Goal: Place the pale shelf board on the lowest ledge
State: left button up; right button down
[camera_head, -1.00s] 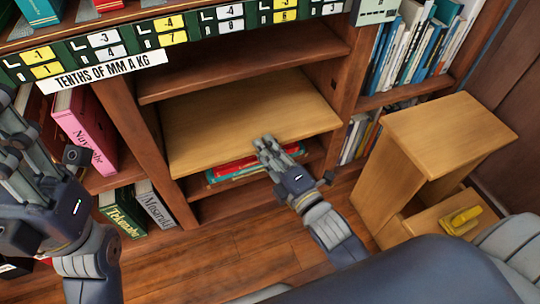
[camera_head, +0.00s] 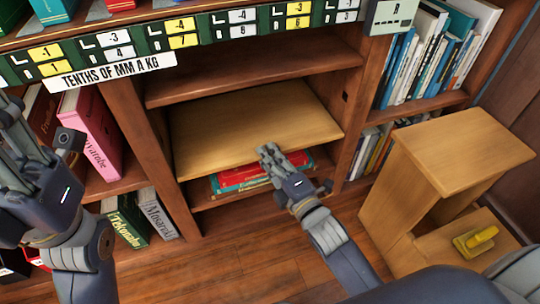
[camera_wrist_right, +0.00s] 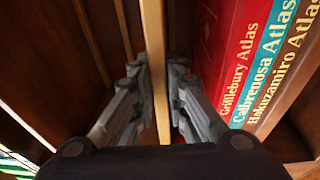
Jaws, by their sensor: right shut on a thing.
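The pale shelf board (camera_head: 250,122) lies roughly flat inside the middle bay of the bookcase, between its two uprights. A dark ledge (camera_head: 205,203) with books lying on it is below the board. My right gripper (camera_head: 268,152) is shut on the board's front edge, near its middle. In the right wrist view the board (camera_wrist_right: 155,60) runs edge-on between the fingers (camera_wrist_right: 160,100) of this gripper. My left gripper (camera_head: 40,150) is at the left, apart from the board and partly cut off by the frame; its opening is unclear. The board's back support is hidden.
Flat-lying atlases (camera_wrist_right: 245,65) are close under the board; they also show in the head view (camera_head: 235,178). A fixed shelf (camera_head: 255,72) is above. A wooden step stool (camera_head: 450,150) with a yellow object (camera_head: 475,238) stands at right. Books fill both neighbouring bays.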

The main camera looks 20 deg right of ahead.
jog(key=shift+r, duration=0.25)
jog(key=c, duration=1.5)
grip_release()
jog(key=v, duration=1.2)
jog(key=shift+f, duration=0.1)
